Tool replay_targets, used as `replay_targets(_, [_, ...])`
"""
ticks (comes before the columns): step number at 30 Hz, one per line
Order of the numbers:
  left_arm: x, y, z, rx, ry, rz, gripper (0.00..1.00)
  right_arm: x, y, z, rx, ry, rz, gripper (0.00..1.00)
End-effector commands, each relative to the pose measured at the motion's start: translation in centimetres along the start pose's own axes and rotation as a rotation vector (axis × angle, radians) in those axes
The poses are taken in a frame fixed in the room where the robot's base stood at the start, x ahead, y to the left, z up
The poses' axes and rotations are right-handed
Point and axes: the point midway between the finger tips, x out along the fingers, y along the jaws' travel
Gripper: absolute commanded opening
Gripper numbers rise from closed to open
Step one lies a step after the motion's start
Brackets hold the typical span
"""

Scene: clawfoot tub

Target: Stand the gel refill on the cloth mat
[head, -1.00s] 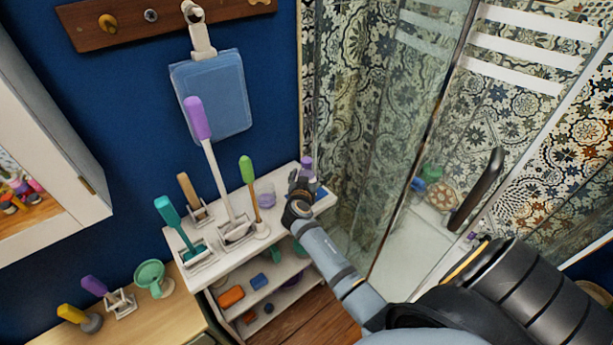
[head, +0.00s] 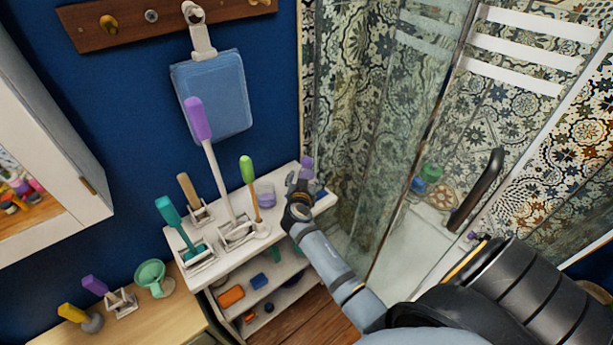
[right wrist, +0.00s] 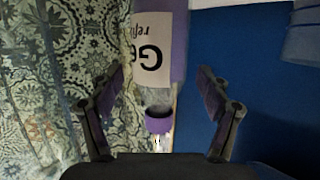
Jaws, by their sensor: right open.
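The gel refill is a purple bottle (head: 307,163) with a pale label, at the right end of the white shelf unit's top. In the right wrist view the bottle (right wrist: 179,45) shows with its lettering upside down and a purple cap at the lower end. My right gripper (head: 297,183) is open, its fingers apart on either side of the bottle's line and clear of it. A small blue patch (head: 321,194) beside the gripper may be the cloth mat; the gripper hides the bottle's base, so I cannot tell what it rests on. My left gripper is out of view.
Brushes in holders, including a tall purple-handled one (head: 199,120) and a green-handled one (head: 247,172), crowd the white shelf top (head: 217,262) left of the gripper. A pale purple jar (head: 265,194) stands close by. The glass shower panel (head: 385,150) rises to the right.

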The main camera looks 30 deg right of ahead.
Motion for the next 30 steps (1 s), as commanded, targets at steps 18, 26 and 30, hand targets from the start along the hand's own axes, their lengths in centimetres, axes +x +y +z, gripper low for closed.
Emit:
replay_targets(18, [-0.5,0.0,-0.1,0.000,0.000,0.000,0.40,-2.5,0.0,0.0,0.001,-0.001,0.000,0.77])
replay_targets(26, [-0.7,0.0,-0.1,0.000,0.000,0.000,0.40,-3.6,0.0,0.0,0.001,-0.001,0.000,0.77])
replay_targets(30, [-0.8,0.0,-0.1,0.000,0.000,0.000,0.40,-4.1,0.1,0.0,0.000,-0.001,0.001,0.77])
